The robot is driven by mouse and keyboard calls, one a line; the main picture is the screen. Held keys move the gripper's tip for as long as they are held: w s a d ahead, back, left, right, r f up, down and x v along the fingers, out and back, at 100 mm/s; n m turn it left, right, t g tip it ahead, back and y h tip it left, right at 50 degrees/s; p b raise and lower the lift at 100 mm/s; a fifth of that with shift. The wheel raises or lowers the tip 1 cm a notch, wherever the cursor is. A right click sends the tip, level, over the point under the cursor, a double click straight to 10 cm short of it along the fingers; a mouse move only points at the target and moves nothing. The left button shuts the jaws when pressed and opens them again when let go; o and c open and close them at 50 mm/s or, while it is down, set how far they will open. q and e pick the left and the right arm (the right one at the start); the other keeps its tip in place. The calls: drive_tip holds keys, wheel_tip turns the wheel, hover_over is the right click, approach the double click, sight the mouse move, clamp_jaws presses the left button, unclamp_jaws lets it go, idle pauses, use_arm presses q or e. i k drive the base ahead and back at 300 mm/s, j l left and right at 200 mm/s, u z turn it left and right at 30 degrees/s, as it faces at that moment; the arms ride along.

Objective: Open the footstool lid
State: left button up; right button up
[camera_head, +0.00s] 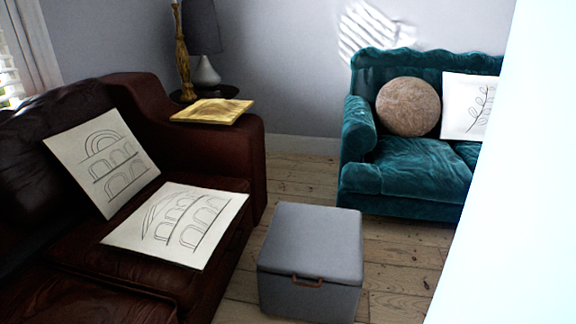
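The footstool (308,295) is a grey box standing on the floorboards at the lower middle of the head view. Its flat grey lid (315,240) is shut. A small brown handle (307,281) sits at the lid's front edge, facing me. The bottom of the footstool's front is cut off by the frame edge. Neither of my grippers shows in the head view.
A dark brown sofa (190,280) with two drawn sheets or cushions stands close to the footstool's left. A teal sofa (415,165) stands behind to the right. A large white surface (530,200) blocks the right side. Bare floor (400,255) lies right of the footstool.

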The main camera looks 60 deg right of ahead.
sight(319, 243)
drive_tip(key=z, duration=2)
drive_tip(key=i+l+u, duration=0.15)
drive_tip(key=u, duration=0.25)
drive_tip(key=i+l+u, duration=0.35)
drive_tip(key=k+j, duration=0.1)
